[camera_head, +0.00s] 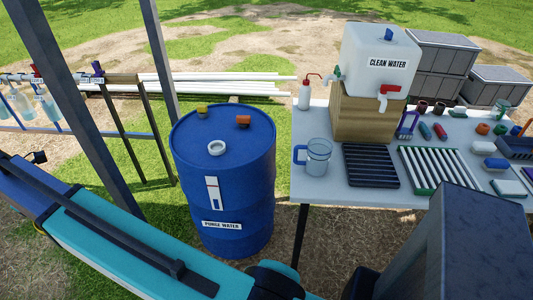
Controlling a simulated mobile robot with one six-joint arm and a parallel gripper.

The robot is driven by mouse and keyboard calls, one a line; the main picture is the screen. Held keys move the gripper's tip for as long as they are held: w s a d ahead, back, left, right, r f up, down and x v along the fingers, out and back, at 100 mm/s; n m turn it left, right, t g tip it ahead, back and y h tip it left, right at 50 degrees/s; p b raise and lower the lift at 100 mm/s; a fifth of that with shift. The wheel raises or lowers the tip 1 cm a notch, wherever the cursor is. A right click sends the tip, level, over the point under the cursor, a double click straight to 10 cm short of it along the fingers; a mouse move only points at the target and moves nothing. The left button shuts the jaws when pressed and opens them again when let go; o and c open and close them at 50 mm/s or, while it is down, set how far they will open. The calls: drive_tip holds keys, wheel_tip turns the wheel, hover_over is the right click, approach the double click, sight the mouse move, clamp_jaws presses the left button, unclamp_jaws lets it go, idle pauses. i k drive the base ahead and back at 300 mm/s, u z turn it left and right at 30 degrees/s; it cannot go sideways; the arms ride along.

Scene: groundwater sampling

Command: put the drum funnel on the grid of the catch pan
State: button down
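A white round ring-shaped piece (217,148), which looks like the drum funnel, sits on the lid of the blue purge water drum (224,190). I cannot tell how deep it goes into the drum. A dark tray with black slats (370,165), which looks like the catch pan with its grid, lies on the table in front of the wooden box under the clean water tank. Its grid is bare. My arm crosses the bottom of the view, but my gripper is out of the picture, so what it holds does not show.
The drum lid also bears a yellow cap (202,111) and an orange cap (243,121). A clear jug (318,157) stands left of the dark tray. A white slatted rack (440,171) lies right of it. The clean water tank (378,62) stands behind, on the wooden box (366,116).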

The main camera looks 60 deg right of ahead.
sight(372, 170)
drive_tip(key=z, duration=0.2)
drive_tip(key=k, duration=0.85)
drive_tip(key=z, duration=0.4)
